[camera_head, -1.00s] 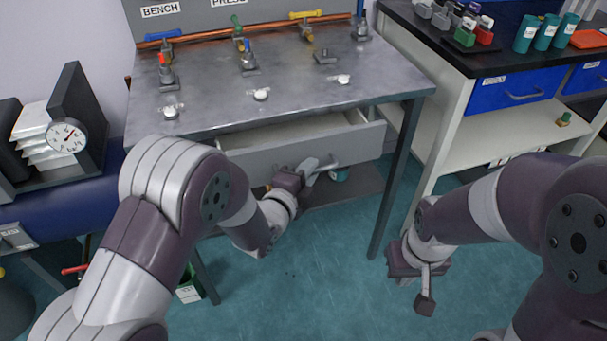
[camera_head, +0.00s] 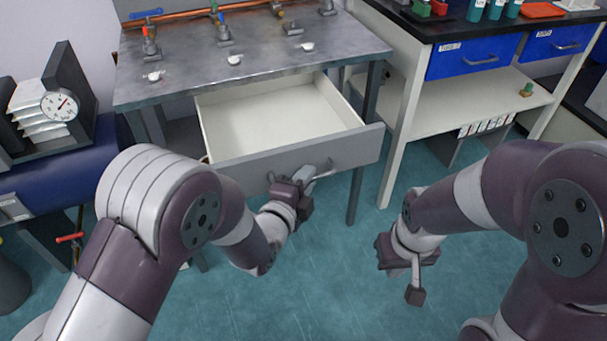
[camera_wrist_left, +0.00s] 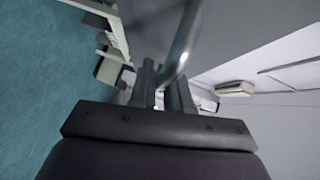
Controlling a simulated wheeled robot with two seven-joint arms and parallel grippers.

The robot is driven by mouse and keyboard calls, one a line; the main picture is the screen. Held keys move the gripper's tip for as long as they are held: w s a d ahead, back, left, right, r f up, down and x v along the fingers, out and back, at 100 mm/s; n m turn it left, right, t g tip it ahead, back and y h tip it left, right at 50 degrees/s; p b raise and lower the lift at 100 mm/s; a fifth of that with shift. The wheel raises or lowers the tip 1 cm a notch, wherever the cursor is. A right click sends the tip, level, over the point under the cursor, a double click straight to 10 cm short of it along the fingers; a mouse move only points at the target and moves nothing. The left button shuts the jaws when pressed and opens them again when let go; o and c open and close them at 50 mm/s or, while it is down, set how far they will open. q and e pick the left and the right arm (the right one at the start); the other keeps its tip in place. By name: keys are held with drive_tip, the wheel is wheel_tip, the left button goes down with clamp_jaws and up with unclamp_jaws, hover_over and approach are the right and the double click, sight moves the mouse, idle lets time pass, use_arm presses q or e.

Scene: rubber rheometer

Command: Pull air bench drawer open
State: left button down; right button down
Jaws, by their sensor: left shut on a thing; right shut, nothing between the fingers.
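The air bench (camera_head: 270,54) is a grey metal table with taps on its top. Its drawer (camera_head: 262,118) is pulled well out toward me. It shows a cream, empty inside and a grey front (camera_head: 350,150). My left gripper (camera_head: 312,178) is at the drawer front and shut on the bar handle (camera_head: 322,172). In the left wrist view the fingers (camera_wrist_left: 162,88) close around the shiny curved handle (camera_wrist_left: 184,45). My right gripper (camera_head: 415,285) is shut and empty, hanging over the floor to the right, apart from the drawer.
A blue-drawered bench (camera_head: 475,57) with a black top stands at the right. The teal floor (camera_head: 335,270) between my arms is clear.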

use_arm(q)
drive_tip(key=c, duration=1.2)
unclamp_jaws()
drive_tip(key=p+v, duration=0.2)
drive_tip(key=v, duration=1)
drive_tip(key=shift+s+a, duration=0.2)
drive_tip(key=shift+s, duration=0.15)
